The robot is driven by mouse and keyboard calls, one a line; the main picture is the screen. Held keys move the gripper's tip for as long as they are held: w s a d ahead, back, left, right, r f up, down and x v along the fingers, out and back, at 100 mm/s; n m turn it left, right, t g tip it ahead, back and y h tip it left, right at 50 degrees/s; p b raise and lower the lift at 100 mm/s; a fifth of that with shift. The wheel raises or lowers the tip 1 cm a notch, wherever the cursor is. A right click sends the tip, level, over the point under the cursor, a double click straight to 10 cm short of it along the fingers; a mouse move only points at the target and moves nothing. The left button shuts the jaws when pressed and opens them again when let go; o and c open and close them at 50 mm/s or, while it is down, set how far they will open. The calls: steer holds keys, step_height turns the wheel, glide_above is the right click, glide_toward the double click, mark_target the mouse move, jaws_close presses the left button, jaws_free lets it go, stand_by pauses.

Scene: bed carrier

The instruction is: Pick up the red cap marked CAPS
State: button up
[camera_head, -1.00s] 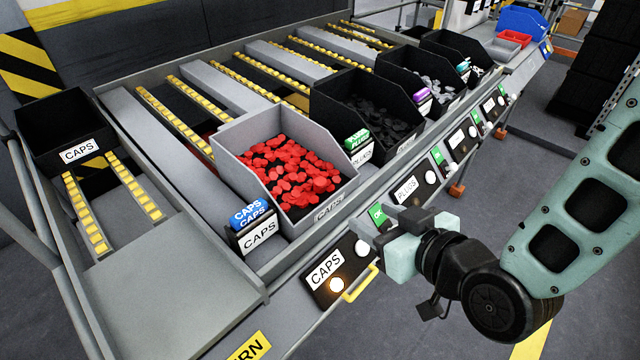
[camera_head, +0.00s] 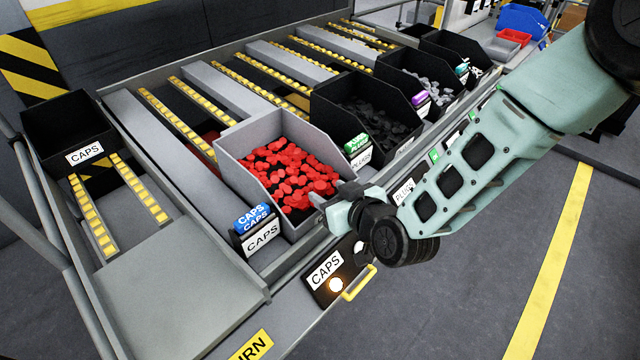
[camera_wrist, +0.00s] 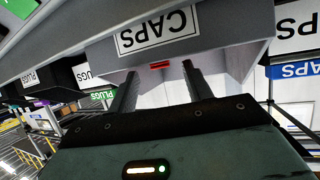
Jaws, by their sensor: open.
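Many small red caps (camera_head: 285,170) lie heaped in a grey open-topped bin (camera_head: 238,180) in the head view. No single cap can be picked out as marked. My gripper (camera_head: 318,200) is at the bin's front right corner, beside the heap and partly hidden by my own wrist. In the wrist view, which is upside down, the two fingers of my gripper (camera_wrist: 158,70) stand apart with nothing held. A small red strip (camera_wrist: 160,65) shows between the fingertips at the bin's rim, by the CAPS label (camera_wrist: 157,28).
A blue CAPS tag (camera_head: 252,217) stands at the bin's front left. A black bin of dark plugs (camera_head: 375,118) is on the right. A lit button (camera_head: 336,285) and a yellow handle (camera_head: 360,283) are on the rail below. An empty black CAPS bin (camera_head: 66,120) stands at left.

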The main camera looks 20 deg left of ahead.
mark_target(320, 188)
steer(key=shift+x, duration=1.4)
steer(key=c, duration=1)
steer(key=shift+c, duration=0.2)
steer(key=shift+r, duration=0.2)
